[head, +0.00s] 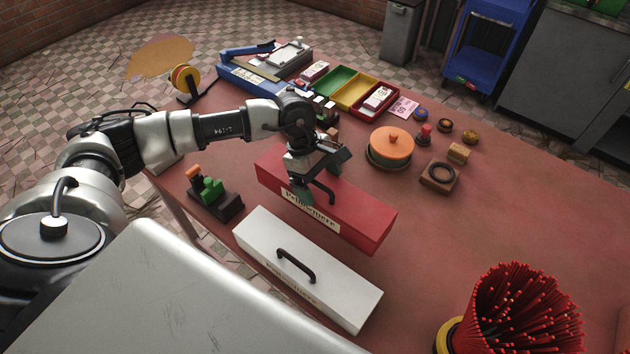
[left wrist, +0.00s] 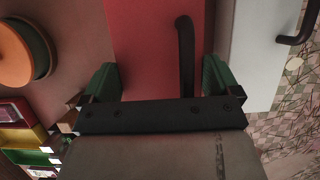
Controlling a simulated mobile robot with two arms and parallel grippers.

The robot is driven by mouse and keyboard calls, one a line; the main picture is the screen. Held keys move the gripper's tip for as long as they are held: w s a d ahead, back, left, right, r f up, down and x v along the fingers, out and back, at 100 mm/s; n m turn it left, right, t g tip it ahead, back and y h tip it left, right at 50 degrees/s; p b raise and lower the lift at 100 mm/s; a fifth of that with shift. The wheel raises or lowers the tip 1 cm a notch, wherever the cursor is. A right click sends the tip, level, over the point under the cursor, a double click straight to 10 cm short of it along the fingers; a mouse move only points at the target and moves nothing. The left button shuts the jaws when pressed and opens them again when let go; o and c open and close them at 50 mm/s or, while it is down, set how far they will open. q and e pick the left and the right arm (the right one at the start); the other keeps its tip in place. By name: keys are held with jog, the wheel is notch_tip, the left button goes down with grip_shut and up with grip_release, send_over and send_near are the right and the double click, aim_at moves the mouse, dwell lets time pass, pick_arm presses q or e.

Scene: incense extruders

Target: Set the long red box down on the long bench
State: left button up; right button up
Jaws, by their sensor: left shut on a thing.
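The long red box (head: 345,210) has a dark handle on top, a paper label on its front side and lies along the white box, behind it. My left gripper (head: 312,178) is shut across the width of the red box, one green finger at each long side. In the left wrist view the red box (left wrist: 145,50) fills the space between the fingers (left wrist: 160,80), with the black handle beside the palm. The long bench (head: 500,225) has a red-brown top below the box. Whether the box's underside touches the bench is unclear. My right gripper is not in view.
A long white box (head: 335,285) with a dark handle is close in front. A green and black device (head: 210,190) stands left. An orange-lidded pot (head: 391,142) is behind, and a red bundle of sticks (head: 520,315) is at lower right. The bench's right side is largely clear.

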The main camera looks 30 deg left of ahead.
pick_arm(q)
jog(key=shift+w+a+f, duration=0.6)
jog(key=shift+a, duration=0.15)
notch_tip(320, 180, down, 3)
jog(key=shift+p, duration=0.9)
jog(key=shift+f, duration=0.45)
jog(key=o, duration=1.3)
jog(key=shift+s+f, duration=0.1)
